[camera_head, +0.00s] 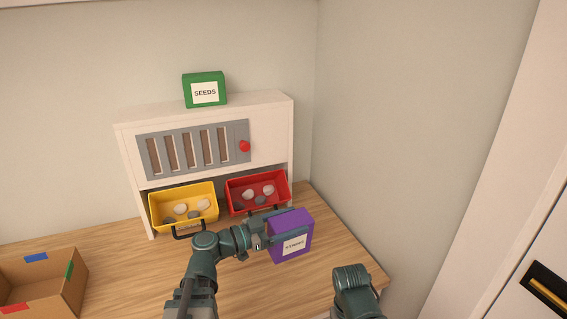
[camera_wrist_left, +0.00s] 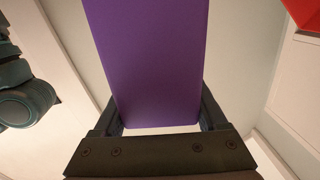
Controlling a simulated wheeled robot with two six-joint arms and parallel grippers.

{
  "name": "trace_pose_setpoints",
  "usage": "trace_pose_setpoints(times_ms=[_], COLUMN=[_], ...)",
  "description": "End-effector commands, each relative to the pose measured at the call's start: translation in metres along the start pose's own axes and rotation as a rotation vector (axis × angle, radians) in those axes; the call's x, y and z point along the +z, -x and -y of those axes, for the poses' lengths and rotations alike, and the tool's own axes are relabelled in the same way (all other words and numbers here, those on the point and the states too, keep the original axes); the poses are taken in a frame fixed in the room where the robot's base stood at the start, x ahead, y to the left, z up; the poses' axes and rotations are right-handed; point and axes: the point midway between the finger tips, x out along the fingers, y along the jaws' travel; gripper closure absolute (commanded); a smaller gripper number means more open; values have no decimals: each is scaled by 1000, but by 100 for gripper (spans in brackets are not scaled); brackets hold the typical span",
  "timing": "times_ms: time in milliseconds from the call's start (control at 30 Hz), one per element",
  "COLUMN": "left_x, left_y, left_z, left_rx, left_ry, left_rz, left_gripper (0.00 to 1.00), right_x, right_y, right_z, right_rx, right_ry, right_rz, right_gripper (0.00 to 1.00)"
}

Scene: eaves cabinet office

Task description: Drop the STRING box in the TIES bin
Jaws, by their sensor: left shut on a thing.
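The purple STRING box (camera_head: 291,240) is held by my left gripper (camera_head: 287,222) in the head view, in front of the red bin. The left gripper is shut on it; the box (camera_wrist_left: 155,60) fills the middle of the left wrist view between the fingers. A yellow bin (camera_head: 183,207) and a red bin (camera_head: 258,193) stand under the white cabinet, each with several stones in it. I cannot read a TIES label on either; the yellow bin's front label is mostly hidden by my arm. My right arm shows at the bottom, its gripper out of view.
A green SEEDS box (camera_head: 204,89) stands on top of the white cabinet (camera_head: 205,112), which has a grey slotted panel with a red knob (camera_head: 244,146). An open cardboard box (camera_head: 72,290) is at the lower left. Bare desk (camera_head: 117,265) lies between it and my left arm.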

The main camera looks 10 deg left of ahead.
Motion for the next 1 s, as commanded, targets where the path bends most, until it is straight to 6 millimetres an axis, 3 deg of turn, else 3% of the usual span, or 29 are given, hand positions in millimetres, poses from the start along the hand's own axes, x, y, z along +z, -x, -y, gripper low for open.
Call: trace_pose_setpoints(times_ms=[33, 100, 400, 600, 1000], left_x=[-26, -45, -102, -113, -112], left_y=[0, 0, 8, 11, 11], left_z=[14, 26, 66, 74, 74], left_rx=[6, 18, 59, 71, 73], left_ry=[-60, -163, -544, -657, -671], left_rz=[-2, -5, -25, -35, -37], left_gripper=[100, 100, 100, 100, 100], right_x=[2, 3, 6, 7, 7], right_y=[27, 47, 108, 120, 119], right_z=[-2, -4, -10, -11, -11], right_rx=[0, 0, 0, 0, 0], right_ry=[0, 0, 1, 1, 1], right_rz=[0, 0, 0, 0, 0], right_gripper=[50, 50, 50, 50, 50])
